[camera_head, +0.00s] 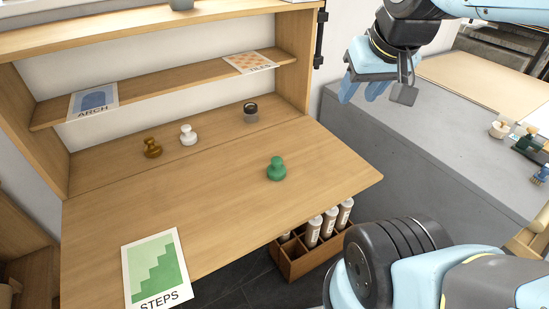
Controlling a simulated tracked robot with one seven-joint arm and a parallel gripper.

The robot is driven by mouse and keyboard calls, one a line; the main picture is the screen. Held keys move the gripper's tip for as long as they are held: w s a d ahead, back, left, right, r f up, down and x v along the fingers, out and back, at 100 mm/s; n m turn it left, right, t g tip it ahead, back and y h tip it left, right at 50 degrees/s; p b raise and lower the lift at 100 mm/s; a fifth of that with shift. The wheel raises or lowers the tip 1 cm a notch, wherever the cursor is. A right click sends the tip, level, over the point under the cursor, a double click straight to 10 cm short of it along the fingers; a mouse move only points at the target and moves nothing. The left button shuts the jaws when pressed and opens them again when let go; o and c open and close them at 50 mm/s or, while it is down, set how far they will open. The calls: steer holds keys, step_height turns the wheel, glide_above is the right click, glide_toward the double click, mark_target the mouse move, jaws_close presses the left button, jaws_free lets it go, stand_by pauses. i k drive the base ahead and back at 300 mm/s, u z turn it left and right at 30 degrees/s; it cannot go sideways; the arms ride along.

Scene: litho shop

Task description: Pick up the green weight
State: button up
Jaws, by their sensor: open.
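The green weight (277,168) is a small knobbed piece standing upright on the right part of the wooden desk surface (210,205). My gripper (377,93) is at the upper right, above the grey counter and well apart from the weight. Its jaws point downward, are open and hold nothing that I can see. Nothing hides the weight.
A brown weight (152,148), a white weight (188,135) and a dark-lidded jar (250,112) stand further back. A STEPS print (156,272) lies at the front left. A wooden crate of bottles (290,262) is below the desk's right edge. A grey counter (420,150) is at right.

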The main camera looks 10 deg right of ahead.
mark_target(276, 170)
steer(key=z, duration=0.8)
steer(key=k, duration=0.9)
steer(key=z, duration=0.35)
